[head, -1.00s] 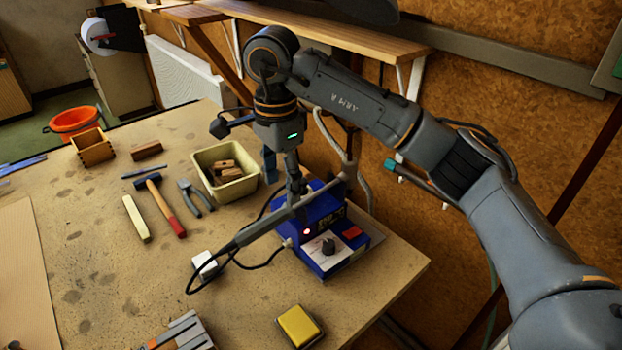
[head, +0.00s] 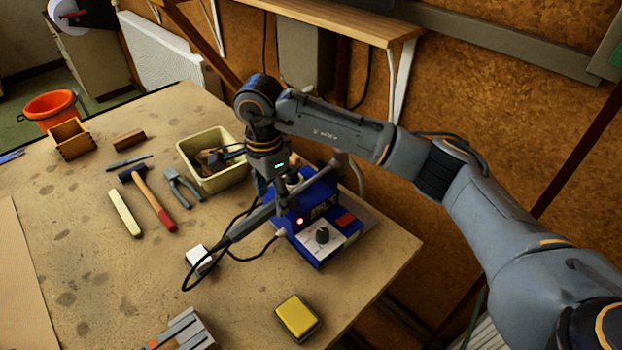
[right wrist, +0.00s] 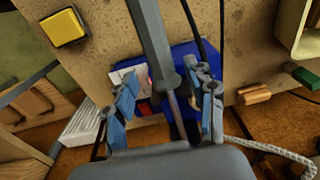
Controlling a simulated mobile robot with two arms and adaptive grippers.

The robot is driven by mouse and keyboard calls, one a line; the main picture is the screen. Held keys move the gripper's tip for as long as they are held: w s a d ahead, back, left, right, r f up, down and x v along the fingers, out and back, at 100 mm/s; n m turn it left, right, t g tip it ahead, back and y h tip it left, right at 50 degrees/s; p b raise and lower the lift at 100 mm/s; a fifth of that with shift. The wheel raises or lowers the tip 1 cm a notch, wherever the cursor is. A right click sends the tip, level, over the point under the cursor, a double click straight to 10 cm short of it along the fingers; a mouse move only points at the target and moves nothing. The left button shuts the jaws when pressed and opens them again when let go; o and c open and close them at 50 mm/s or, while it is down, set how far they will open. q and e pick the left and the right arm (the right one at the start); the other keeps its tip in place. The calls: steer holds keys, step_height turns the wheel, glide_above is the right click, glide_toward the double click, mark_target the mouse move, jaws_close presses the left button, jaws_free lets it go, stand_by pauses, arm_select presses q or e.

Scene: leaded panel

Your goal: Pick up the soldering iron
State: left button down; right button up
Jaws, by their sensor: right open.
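The soldering iron (head: 245,225) has a long grey handle and a black cord. It is tilted, its front end at the blue soldering station (head: 318,255). In the right wrist view the iron's grey handle (right wrist: 150,28) runs down between the fingers. My right gripper (head: 275,189) is over the front end of the iron, at the station. In the right wrist view the right gripper (right wrist: 165,85) is open, with one blue-padded finger on each side of the iron. I cannot tell whether either finger touches it. My left gripper is not in view.
A cream bin (head: 211,177) with wooden pieces stands behind and left of the station. A yellow sponge in a tray (head: 297,317) lies in front. The table's right edge is close to the station.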

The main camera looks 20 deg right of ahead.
mark_target(273, 203)
step_height(273, 203, down, 3)
steer(key=shift+w+d+f+p, duration=0.1)
steer(key=shift+f+p, duration=0.1)
steer(key=shift+p, duration=0.7)
steer(key=shift+f, duration=0.35)
steer(key=shift+c, duration=0.6)
jaws_close()
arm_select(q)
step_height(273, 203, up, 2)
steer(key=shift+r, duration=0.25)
arm_select(e)
steer(key=shift+w, duration=0.1)
